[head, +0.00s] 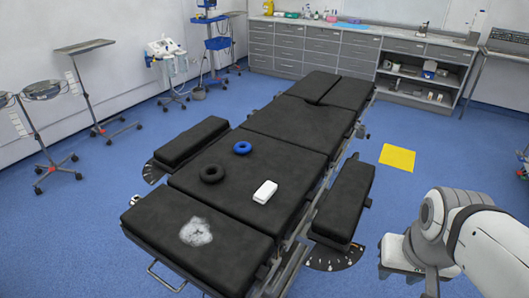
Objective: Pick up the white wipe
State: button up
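A crumpled whitish, semi-transparent wipe (196,232) lies flat on the black pad at the near end of the operating table (150,225). A white block-like item (265,192) with rounded edges lies farther up on the middle pad, near its right edge. A black ring (212,173) and a blue ring (242,148) lie on the same middle pad. My arm shows at the lower right, to the right of the table and well apart from the wipe. My gripper's fingers are not visible.
Padded arm boards (344,202) stick out on both sides of the table. A yellow square (397,157) lies on the blue floor to the right. Wheeled stands (100,128) and carts stand at the left; grey cabinets (330,48) line the back wall.

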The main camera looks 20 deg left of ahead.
aim_at(263, 193)
jog(key=u, duration=0.55)
jog(key=i, duration=0.9)
jog(key=u, duration=0.3)
jog(key=k, duration=0.75)
jog(key=u, duration=0.2)
jog(key=i, duration=0.75)
jog(key=z, duration=0.05)
